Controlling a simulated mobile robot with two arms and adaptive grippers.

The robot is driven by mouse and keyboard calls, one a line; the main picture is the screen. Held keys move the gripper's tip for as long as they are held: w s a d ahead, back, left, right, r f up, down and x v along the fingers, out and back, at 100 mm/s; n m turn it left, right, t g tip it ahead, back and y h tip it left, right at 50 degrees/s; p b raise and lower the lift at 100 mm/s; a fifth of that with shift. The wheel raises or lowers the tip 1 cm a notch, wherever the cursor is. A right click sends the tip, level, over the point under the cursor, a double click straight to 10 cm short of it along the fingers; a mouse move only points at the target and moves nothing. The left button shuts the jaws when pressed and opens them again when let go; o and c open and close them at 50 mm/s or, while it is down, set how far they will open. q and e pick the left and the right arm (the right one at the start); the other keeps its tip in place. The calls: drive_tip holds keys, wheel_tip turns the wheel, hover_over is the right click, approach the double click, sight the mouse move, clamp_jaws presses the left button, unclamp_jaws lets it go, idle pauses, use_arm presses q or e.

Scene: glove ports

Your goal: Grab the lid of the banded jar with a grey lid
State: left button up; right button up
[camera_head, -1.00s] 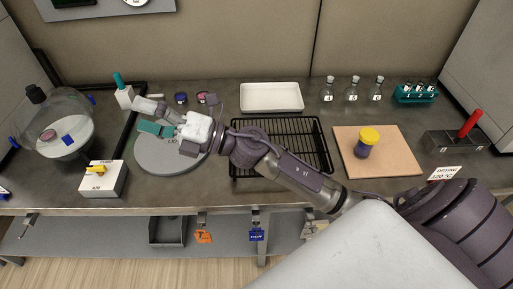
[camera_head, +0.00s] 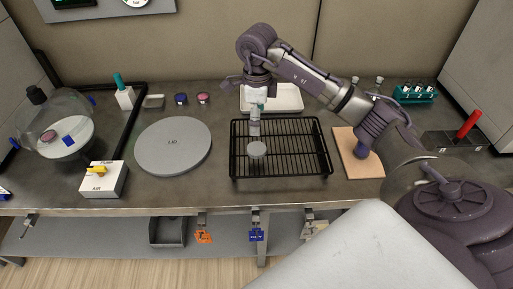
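A small round grey disc (camera_head: 257,149), which looks like a grey lid seen from above, shows over the front left of the black wire rack (camera_head: 300,150). Any bands on a jar beneath it are too small or hidden to tell. My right gripper (camera_head: 255,128) points down just above and behind the disc in the picture. Its fingers are seen nearly edge-on, so their opening does not show, and I cannot tell whether they touch the disc. My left gripper is not in view.
A purple jar (camera_head: 362,150) on the tan board (camera_head: 350,166) is mostly hidden by my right arm. A glass vessel (camera_head: 58,125) stands far left.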

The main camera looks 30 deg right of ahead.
hover_over(256, 148)
wheel_tip(256, 148, down, 6)
drive_tip(key=shift+s+f+p, duration=0.1)
drive_tip(key=shift+s+p, duration=0.05)
drive_tip(key=shift+p, duration=0.25)
wheel_tip(256, 148, down, 4)
drive_tip(key=shift+f+p, duration=0.15)
drive_tip(key=shift+p, duration=0.7)
drive_tip(key=shift+w+f, duration=0.2)
drive_tip(key=shift+f, duration=0.25)
drive_tip(key=c, duration=0.8)
